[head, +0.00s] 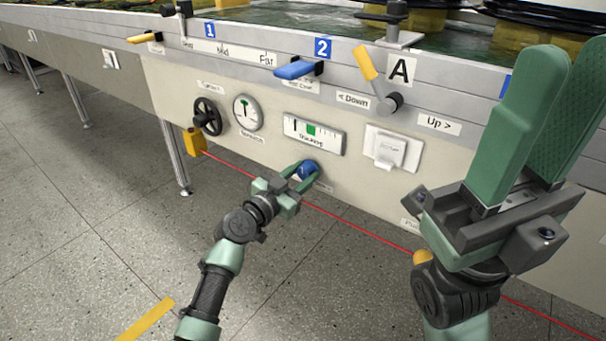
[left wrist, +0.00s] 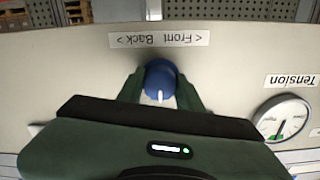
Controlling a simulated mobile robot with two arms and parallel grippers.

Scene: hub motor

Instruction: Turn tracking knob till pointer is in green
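The tracking gauge (head: 328,138) is a white panel on the machine's side in the head view. Its green block (head: 311,130) is near the middle, and a dark pointer-like mark (head: 294,126) stands left of the green. Below the gauge is the blue tracking knob (head: 308,168). My left gripper (head: 302,172) has its fingers on either side of this knob and appears shut on it. The left wrist view shows the blue knob (left wrist: 160,80) between the green fingers, its white line toward the gripper. My right gripper (head: 570,60) is raised at the right, open and empty.
A tension dial (head: 248,113) and black handwheel (head: 207,116) are left of the gauge. A white switch cover (head: 392,149) is to its right. Blue (head: 294,69) and yellow (head: 366,62) levers stick out above.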

